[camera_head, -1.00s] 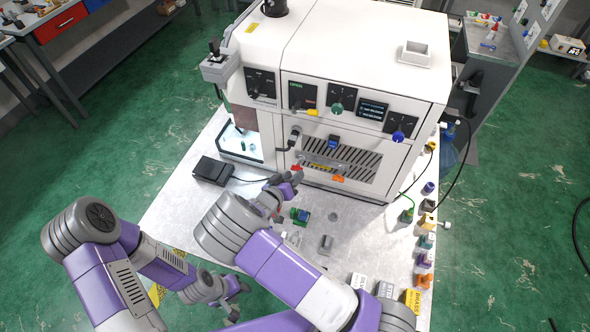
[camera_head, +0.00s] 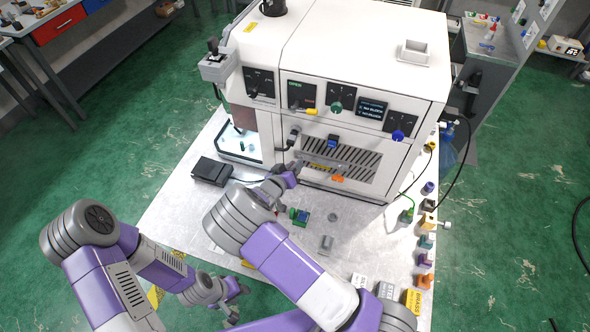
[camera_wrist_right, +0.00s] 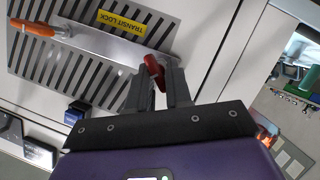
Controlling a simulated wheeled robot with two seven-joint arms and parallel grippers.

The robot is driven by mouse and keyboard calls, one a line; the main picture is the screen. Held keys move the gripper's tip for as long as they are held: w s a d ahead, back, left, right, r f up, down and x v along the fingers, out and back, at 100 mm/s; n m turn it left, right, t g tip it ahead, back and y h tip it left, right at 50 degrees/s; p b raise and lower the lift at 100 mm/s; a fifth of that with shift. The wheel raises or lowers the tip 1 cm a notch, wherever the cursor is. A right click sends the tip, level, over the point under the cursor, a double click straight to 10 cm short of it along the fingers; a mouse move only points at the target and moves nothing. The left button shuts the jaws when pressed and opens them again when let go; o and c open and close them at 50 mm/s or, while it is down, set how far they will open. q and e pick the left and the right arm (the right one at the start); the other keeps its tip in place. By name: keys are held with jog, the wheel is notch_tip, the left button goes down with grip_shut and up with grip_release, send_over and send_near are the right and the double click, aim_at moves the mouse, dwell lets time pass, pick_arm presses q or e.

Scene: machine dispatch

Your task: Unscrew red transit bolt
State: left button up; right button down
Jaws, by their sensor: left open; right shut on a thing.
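The red transit bolt (camera_wrist_right: 154,70) sits at one end of the metal transit lock bar (camera_wrist_right: 95,41), which lies across the slotted vent panel of the white machine (camera_head: 360,70). My right gripper (camera_wrist_right: 158,80) is shut on the red bolt in the wrist view. In the head view my right gripper (camera_head: 291,177) is at the lower left of the machine front, and the bolt is hidden there. An orange bolt (camera_wrist_right: 36,28) sits at the bar's other end. A yellow TRANSIT LOCK label (camera_wrist_right: 122,23) is above the bar. My left gripper (camera_head: 234,303) is open and empty near the table's front edge.
A black pedal box (camera_head: 211,171) with a cable lies on the metal table. A green and blue part (camera_head: 299,215) and a grey block (camera_head: 326,243) stand near my right arm. Several coloured blocks line the table's right edge, with a yellow one (camera_head: 428,222) among them.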

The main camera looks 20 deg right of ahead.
jog(key=shift+s+d+f, duration=0.2)
jog(key=shift+s+f, duration=0.05)
jog(key=shift+f, duration=0.1)
jog(key=shift+n+g+h+p, duration=0.3)
jog(key=shift+n+h+p, duration=0.15)
jog(key=shift+p, duration=0.5)
jog(key=shift+f+n+h, duration=0.2)
jog(key=shift+n+h, duration=0.05)
jog(key=shift+n, duration=0.2)
jog(key=c, duration=1.5)
grip_release()
jog(key=shift+f+n, duration=0.1)
jog(key=shift+n, duration=0.2)
jog(key=o, duration=0.5)
jog(key=shift+w, duration=0.1)
jog(key=shift+r, duration=0.2)
jog(key=shift+a+r, duration=0.1)
